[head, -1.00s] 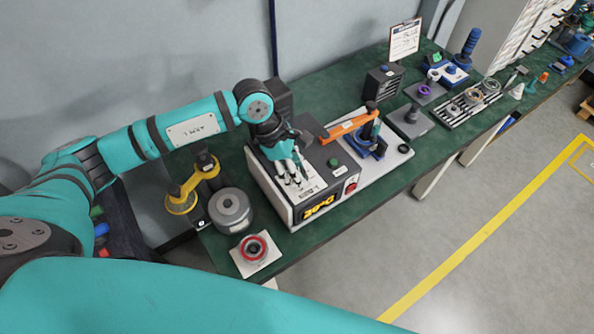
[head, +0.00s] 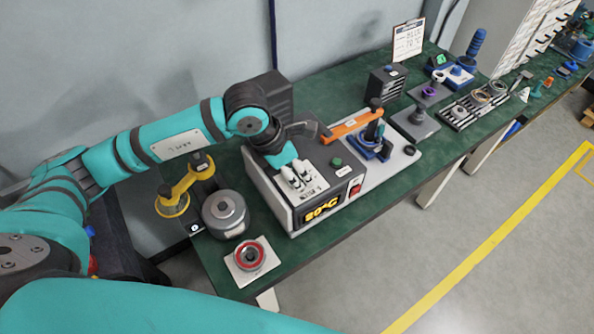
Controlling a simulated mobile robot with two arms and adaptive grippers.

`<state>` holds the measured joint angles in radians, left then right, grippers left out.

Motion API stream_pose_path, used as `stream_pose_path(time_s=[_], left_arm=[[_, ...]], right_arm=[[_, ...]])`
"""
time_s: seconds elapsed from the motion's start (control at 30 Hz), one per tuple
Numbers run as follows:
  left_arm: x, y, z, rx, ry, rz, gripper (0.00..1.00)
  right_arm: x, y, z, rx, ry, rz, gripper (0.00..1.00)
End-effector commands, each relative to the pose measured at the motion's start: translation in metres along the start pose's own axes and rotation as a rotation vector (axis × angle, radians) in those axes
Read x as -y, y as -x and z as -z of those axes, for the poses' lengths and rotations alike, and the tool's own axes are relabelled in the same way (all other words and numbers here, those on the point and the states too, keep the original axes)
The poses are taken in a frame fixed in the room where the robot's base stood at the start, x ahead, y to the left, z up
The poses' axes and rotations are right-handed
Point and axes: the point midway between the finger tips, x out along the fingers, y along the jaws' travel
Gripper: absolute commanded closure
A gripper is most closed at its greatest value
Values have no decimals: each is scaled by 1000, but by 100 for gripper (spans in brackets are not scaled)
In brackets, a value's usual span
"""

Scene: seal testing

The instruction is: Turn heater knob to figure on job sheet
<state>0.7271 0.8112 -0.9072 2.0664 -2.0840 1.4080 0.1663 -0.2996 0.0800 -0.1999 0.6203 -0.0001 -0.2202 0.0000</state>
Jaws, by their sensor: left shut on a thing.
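The heater (head: 263,183) is a dark-topped box with pale sides on the green bench. Its front display (head: 321,210) reads 20°C in yellow. My left gripper (head: 301,181) points down onto the heater's top, its pale fingers shut on what appears to be the heater knob; the fingers hide the knob itself. The job sheet (head: 409,40) stands on a clipboard at the back of the bench. It shows a word that looks like BLUE and a figure near 70°C, too small to read surely. My right gripper is out of view.
A green button (head: 336,162) and red switch (head: 355,190) are on the heater. An orange-handled press (head: 351,125) stands right of it. A grey metal pot (head: 226,213), yellow-framed magnifier (head: 174,199) and red ring on a white plate (head: 248,256) sit left and in front.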

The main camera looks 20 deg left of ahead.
Motion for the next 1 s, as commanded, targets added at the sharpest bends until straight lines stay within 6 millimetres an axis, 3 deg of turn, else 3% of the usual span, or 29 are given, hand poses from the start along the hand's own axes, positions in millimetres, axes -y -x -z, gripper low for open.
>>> stream_pose_path(time_s=[0.37,0.4,0.57,0.87,1.0], left_arm=[[-1,1,-1,3,5,-3,97],[-1,1,-1,3,5,-3,61],[0,1,-1,2,5,-3,42],[-1,3,0,1,4,-3,42],[-1,18,-1,2,3,-5,42]], right_arm=[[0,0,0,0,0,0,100],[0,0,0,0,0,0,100],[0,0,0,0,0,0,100],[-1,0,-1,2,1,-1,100],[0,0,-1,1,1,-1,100]])
